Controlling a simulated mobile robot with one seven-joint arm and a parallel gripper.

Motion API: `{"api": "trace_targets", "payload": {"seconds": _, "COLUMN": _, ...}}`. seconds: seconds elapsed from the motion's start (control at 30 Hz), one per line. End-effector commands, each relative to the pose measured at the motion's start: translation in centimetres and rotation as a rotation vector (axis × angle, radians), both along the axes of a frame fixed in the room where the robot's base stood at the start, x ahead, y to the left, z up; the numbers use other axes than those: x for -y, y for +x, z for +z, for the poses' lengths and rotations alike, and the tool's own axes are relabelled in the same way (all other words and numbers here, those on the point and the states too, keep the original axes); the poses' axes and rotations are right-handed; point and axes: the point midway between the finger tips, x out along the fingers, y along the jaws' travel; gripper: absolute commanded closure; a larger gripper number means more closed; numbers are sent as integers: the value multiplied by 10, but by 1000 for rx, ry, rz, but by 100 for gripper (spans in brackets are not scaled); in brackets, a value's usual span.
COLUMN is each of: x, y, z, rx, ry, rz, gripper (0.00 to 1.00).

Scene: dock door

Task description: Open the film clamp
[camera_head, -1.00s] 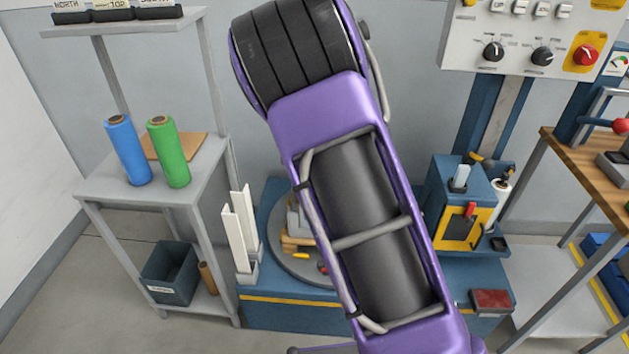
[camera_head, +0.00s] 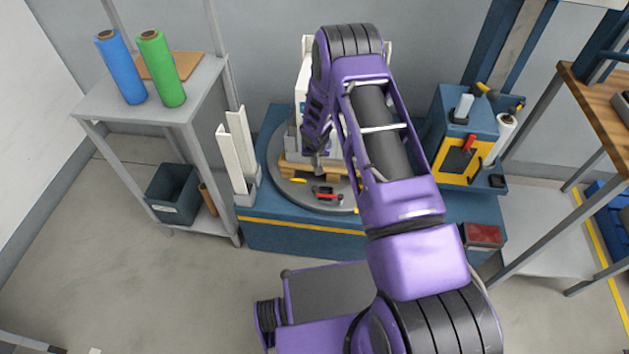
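A small black and red part (camera_head: 327,193), which looks like the film clamp, sits on the front of the round grey turntable (camera_head: 290,192). It is too small to tell whether it is open or shut. A wooden pallet (camera_head: 292,168) with a pale load (camera_head: 302,85) stands on the turntable behind it, partly hidden by my arm. My gripper (camera_head: 319,165) points down in front of the load, above and behind the red and black part, apart from it in the picture. Its fingers are dark and small, and their opening cannot be made out.
The blue machine base (camera_head: 300,240) carries the turntable. White upright posts (camera_head: 238,150) stand at its left, and a blue and yellow carriage (camera_head: 465,140) with a white roll (camera_head: 507,128) at its right. A grey shelf (camera_head: 150,108) holds blue and green rolls. A wood-topped bench (camera_head: 590,110) stands right.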

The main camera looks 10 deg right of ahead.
Motion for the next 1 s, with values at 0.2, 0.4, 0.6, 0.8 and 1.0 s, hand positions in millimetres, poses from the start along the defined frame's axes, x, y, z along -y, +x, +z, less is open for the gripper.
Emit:
{"api": "trace_targets", "payload": {"seconds": 0.2, "x": 0, "y": 1, "z": -4, "rx": 0, "ry": -2, "rz": 2, "gripper": 100}}
{"api": "trace_targets", "payload": {"seconds": 0.4, "x": 2, "y": 9, "z": -30, "rx": -1, "ry": -1, "rz": 2, "gripper": 100}}
{"api": "trace_targets", "payload": {"seconds": 0.6, "x": 4, "y": 22, "z": -66, "rx": 0, "ry": 0, "rz": 1, "gripper": 100}}
{"api": "trace_targets", "payload": {"seconds": 0.8, "x": 6, "y": 33, "z": -95, "rx": 1, "ry": -1, "rz": 1, "gripper": 100}}
{"api": "trace_targets", "payload": {"seconds": 1.0, "x": 2, "y": 13, "z": -94, "rx": -2, "ry": -4, "rz": 7, "gripper": 100}}
